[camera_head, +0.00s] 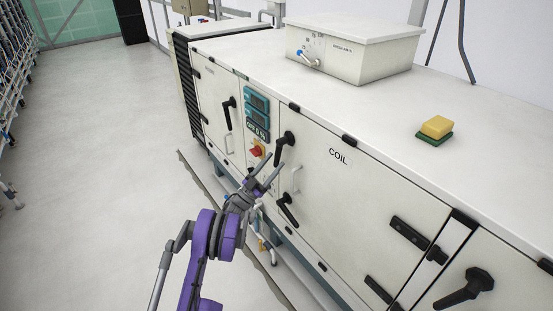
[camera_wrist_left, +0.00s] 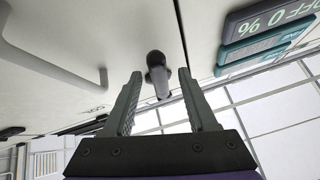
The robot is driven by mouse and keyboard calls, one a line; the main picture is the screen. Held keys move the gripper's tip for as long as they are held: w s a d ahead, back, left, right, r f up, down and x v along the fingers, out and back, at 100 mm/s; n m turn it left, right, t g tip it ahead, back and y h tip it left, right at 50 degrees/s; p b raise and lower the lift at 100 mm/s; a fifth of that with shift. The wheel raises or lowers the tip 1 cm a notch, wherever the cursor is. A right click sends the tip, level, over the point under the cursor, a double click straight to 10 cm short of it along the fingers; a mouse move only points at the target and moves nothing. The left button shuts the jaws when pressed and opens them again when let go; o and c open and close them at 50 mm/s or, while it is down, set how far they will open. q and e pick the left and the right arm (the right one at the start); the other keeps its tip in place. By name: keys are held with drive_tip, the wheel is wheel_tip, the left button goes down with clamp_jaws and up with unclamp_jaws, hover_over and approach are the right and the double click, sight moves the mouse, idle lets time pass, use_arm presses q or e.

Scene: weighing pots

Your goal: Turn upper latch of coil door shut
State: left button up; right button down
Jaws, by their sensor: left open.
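The coil door (camera_head: 350,205) is a white panel marked COIL, and it looks flush with the cabinet front. Its upper latch (camera_head: 284,146) is a black lever at the door's upper left, hanging down with a slight slant to the left. The lower latch (camera_head: 286,209) is a similar black lever slanting down to the right. My left gripper (camera_head: 273,161) is open just in front of the upper latch's lower end. In the left wrist view, the dark upper latch (camera_wrist_left: 157,72) shows between the two spread fingers; I cannot tell whether they touch it. My right gripper is not in view.
A pale bar handle (camera_head: 296,179) stands out from the door beside the latch. A red knob (camera_head: 257,151) and a teal display panel (camera_head: 256,112) are to the left. A yellow-green sponge (camera_head: 436,129) and a white box (camera_head: 352,50) sit on top. The left floor is clear.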

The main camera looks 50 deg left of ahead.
use_arm(q)
drive_tip(key=v, duration=0.8)
drive_tip(key=shift+p, duration=0.4)
drive_tip(key=shift+s+f, duration=0.1)
drive_tip(key=shift+s, duration=0.05)
